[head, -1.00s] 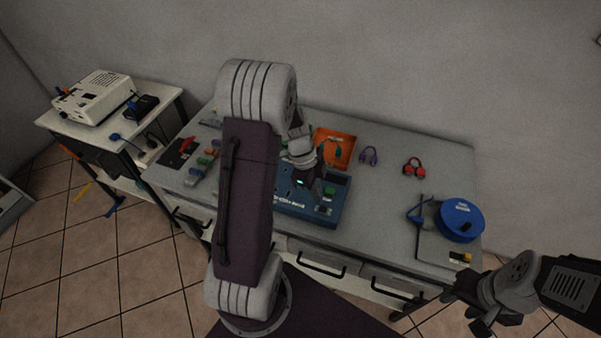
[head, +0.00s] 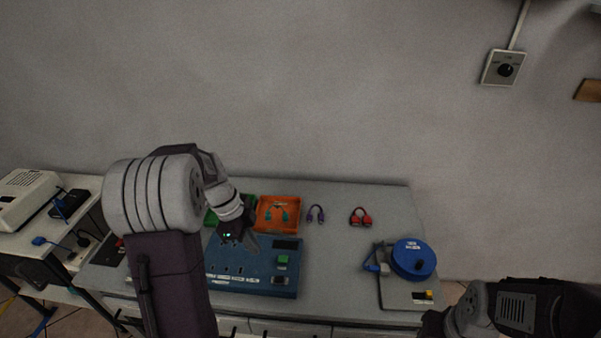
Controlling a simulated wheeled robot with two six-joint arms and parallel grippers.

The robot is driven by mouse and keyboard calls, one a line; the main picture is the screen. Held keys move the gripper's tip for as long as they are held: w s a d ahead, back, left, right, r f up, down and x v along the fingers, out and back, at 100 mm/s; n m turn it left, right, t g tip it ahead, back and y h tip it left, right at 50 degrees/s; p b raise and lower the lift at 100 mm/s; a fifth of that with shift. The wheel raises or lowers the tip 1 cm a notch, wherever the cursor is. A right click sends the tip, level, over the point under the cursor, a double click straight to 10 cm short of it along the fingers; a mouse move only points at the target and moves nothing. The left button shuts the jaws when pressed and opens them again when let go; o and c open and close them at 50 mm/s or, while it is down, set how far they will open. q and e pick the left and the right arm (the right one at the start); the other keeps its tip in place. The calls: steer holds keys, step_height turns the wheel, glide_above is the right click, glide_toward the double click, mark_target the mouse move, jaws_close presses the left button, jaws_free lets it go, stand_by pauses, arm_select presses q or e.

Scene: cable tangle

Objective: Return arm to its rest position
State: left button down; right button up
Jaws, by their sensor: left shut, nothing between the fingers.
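My left arm comes up from the bottom left of the head view and bends over the bench. Its gripper (head: 247,246) is shut and empty, above the blue panel (head: 262,268) near the orange tray. My right arm shows at the bottom right. Its gripper (head: 432,324) is only partly in view at the bottom edge, and its fingers cannot be made out. It is in front of the bench's right front corner.
The grey bench (head: 345,270) holds an orange tray (head: 278,228), a purple cable (head: 316,214), red ear-muff-like plugs (head: 361,217) and a blue reel (head: 414,258). A side table (head: 22,245) with a white device (head: 25,198) stands left. A wall switch (head: 503,68) is at upper right.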

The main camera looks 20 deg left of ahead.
arm_select(q)
steer(key=s+d+m+g, duration=0.15)
steer(key=s+d, duration=0.25)
steer(key=d, duration=0.6)
steer(key=s+f+n+t+y, duration=0.2)
steer(key=s+f+n+y, duration=0.1)
steer(key=n, duration=1.4)
steer(key=shift+s+f, duration=0.75)
steer(key=shift+s, duration=0.35)
steer(key=shift+d, duration=0.1)
